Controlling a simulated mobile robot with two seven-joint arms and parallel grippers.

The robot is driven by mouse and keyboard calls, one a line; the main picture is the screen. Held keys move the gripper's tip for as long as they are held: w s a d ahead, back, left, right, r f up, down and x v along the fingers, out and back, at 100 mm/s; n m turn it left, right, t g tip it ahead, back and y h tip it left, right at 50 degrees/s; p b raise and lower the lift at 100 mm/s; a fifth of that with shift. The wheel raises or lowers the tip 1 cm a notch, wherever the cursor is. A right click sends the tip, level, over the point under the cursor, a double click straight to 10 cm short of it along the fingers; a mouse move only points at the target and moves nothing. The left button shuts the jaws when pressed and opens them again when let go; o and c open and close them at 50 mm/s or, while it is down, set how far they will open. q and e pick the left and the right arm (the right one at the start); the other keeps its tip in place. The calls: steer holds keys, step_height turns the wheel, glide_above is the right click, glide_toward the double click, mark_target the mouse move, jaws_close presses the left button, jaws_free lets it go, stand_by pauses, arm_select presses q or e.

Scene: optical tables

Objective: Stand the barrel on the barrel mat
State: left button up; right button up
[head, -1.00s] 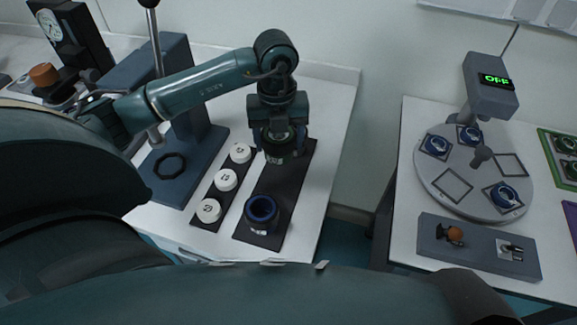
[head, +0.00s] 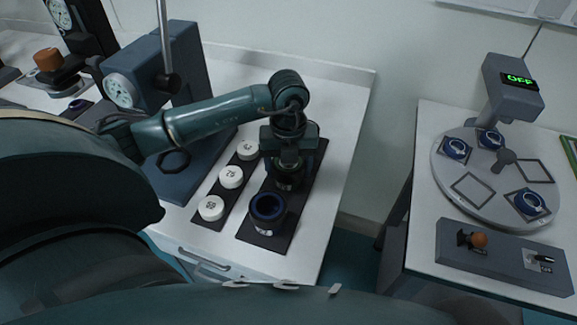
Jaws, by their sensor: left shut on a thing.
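My left gripper (head: 286,170) reaches down over the long dark mat (head: 303,168) on the white table. It is shut on a small dark barrel (head: 286,184), mostly hidden by the jaws. Whether the barrel's base touches the mat cannot be told. A blue, open-topped barrel with a pale label (head: 267,208) stands upright on the near part of the mat, just in front of the gripper. My right gripper is not in view.
White round weights (head: 231,177) stand on a dark strip left of the mat. A blue-grey press-like stand (head: 195,70) is further left. At right, another table holds a round grey turntable (head: 470,215) and a control box (head: 500,255). A gap separates the tables.

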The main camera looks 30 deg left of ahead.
arm_select(q)
steer(key=o, duration=1.1)
steer(key=shift+f, duration=0.1)
steer(key=shift+c, duration=0.2)
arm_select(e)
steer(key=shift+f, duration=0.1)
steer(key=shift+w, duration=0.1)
arm_select(q)
steer(key=shift+r+p, duration=0.35)
steer(key=shift+r, duration=0.1)
step_height(320, 180, up, 5)
steer(key=p, duration=0.3)
steer(key=shift+p, duration=0.4)
step_height(320, 180, up, 5)
steer(key=shift+r+p, duration=0.15)
steer(key=shift+p, duration=0.45)
steer(key=shift+r, duration=0.6)
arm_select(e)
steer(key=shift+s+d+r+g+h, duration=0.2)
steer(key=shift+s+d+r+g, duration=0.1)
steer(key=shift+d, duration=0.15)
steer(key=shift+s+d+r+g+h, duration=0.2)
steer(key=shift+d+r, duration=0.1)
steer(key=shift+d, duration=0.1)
